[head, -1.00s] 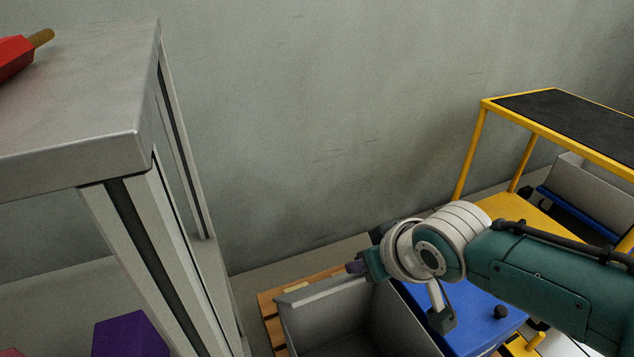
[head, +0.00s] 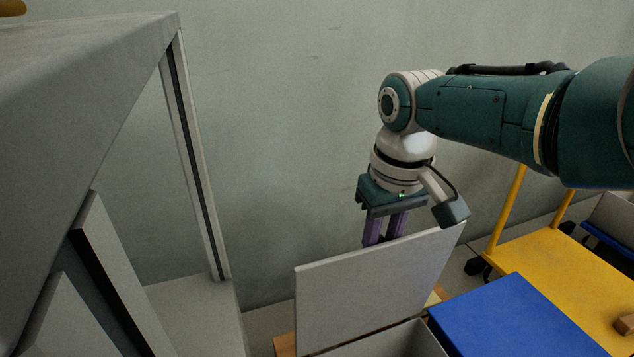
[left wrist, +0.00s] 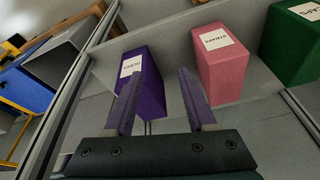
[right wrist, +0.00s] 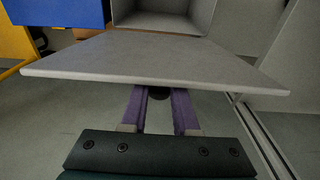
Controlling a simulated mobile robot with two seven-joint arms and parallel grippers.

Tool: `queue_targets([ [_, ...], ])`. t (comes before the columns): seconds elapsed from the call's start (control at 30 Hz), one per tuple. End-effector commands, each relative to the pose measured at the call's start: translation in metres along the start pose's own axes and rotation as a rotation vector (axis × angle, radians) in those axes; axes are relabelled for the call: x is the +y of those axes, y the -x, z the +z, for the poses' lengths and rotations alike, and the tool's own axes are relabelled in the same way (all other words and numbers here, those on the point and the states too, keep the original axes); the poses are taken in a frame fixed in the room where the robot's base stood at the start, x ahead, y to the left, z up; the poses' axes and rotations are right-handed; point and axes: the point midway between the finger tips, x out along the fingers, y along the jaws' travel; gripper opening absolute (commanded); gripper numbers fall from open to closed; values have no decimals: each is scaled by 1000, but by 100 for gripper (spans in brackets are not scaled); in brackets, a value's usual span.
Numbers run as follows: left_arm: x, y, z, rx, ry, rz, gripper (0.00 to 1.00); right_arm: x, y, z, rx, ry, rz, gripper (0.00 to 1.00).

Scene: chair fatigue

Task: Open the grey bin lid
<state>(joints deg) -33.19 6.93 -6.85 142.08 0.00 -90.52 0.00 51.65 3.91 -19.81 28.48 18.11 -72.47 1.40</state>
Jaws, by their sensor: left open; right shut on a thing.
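The grey bin lid (head: 375,290) stands raised and steeply tilted in the head view, above the open grey bin (head: 405,345). The lid also spans the right wrist view (right wrist: 150,62), with the bin's open interior (right wrist: 165,15) beyond it. My right gripper (head: 384,236) points down at the lid's top edge, its fingertips partly hidden behind the lid. In the right wrist view it (right wrist: 158,105) is shut on a small dark knob (right wrist: 159,93) at the lid. My left gripper (left wrist: 160,90) is open and empty, over a shelf with boxes.
A blue-lidded bin (head: 515,320) stands right of the grey bin, beside a yellow cart (head: 560,265). A grey shelf frame (head: 195,150) rises at the left. Purple (left wrist: 148,82), pink (left wrist: 222,65) and green (left wrist: 292,40) boxes stand near my left gripper.

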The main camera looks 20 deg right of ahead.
Motion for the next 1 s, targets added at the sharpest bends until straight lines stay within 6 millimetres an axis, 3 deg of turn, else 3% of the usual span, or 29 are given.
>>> queue_targets([
  [0.5,0,-5,2,-1,0,1,56,2,-8,7,-30,-2,5,0],
  [0.53,0,-5,2,-1,0,0,56,2,-8,7,-30,-2,5,30],
  [0.6,0,-6,2,-1,0,1,56,2,-8,6,-29,-3,5,38],
  [0.8,0,-6,2,-1,0,1,56,1,-6,4,-22,-2,3,58],
  [1.0,0,-5,2,-1,0,1,56,1,-5,3,-18,-1,2,58],
])
